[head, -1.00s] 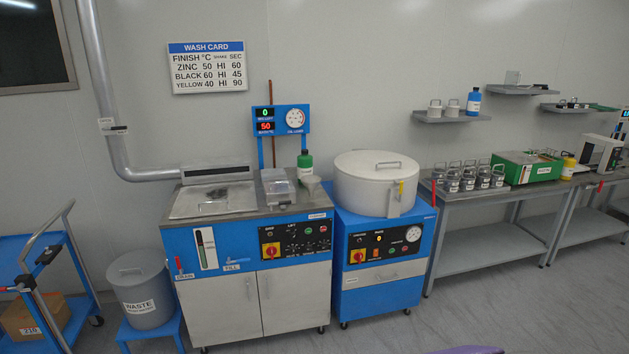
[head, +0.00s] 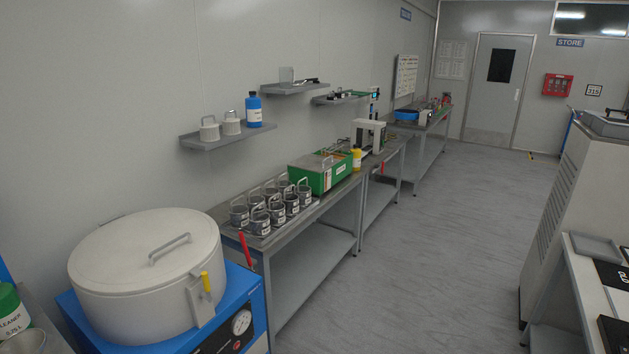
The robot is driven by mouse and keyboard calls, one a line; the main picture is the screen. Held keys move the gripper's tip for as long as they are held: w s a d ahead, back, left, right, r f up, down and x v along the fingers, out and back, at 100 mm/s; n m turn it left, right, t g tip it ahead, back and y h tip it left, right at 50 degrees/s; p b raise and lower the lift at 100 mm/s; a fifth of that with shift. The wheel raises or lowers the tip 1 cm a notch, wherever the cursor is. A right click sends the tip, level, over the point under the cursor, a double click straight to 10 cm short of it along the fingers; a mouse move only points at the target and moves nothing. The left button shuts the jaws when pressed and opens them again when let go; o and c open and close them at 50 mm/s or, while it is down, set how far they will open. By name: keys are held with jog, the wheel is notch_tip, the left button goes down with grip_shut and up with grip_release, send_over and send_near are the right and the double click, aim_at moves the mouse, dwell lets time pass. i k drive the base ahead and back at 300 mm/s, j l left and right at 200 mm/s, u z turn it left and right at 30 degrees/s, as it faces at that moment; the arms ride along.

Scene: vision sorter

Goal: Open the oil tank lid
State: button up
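No readable label marks an oil tank, so I cannot tell for certain which vessel it is. A green rectangular tank (head: 343,176) with a pale front label stands on the grey bench in the middle. A lid with a raised handle (head: 326,157) appears to lie on its top. A large round white drum (head: 130,300) stands at the lower left on a blue cabinet. Its flat lid (head: 125,240) is down, with a bar handle on top and a yellow-handled latch (head: 206,283) at the rim. My gripper is not in view.
Wall shelves (head: 225,139) hang above. The grey floor (head: 430,250) before the benches is clear; a tall cabinet (head: 560,220) stands right.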

aim_at(309, 162)
jog(key=i+l+z, duration=0.15)
jog(key=i+z, duration=0.3)
jog(key=i, duration=0.3)
jog(key=i+j+z, duration=0.1)
jog(key=i+z, duration=0.4)
jog(key=i, duration=0.25)
jog(key=i+l+u, duration=0.15)
jog(key=i+u, duration=0.25)
jog(key=i+l+u, duration=0.25)
jog(key=u, duration=0.15)
jog(key=l+u, duration=0.3)
jog(key=u, duration=0.2)
jog(key=l+u, duration=0.3)
jog(key=u, duration=0.2)
jog(key=l+u, duration=0.3)
jog(key=u, duration=0.2)
jog(key=k, duration=0.05)
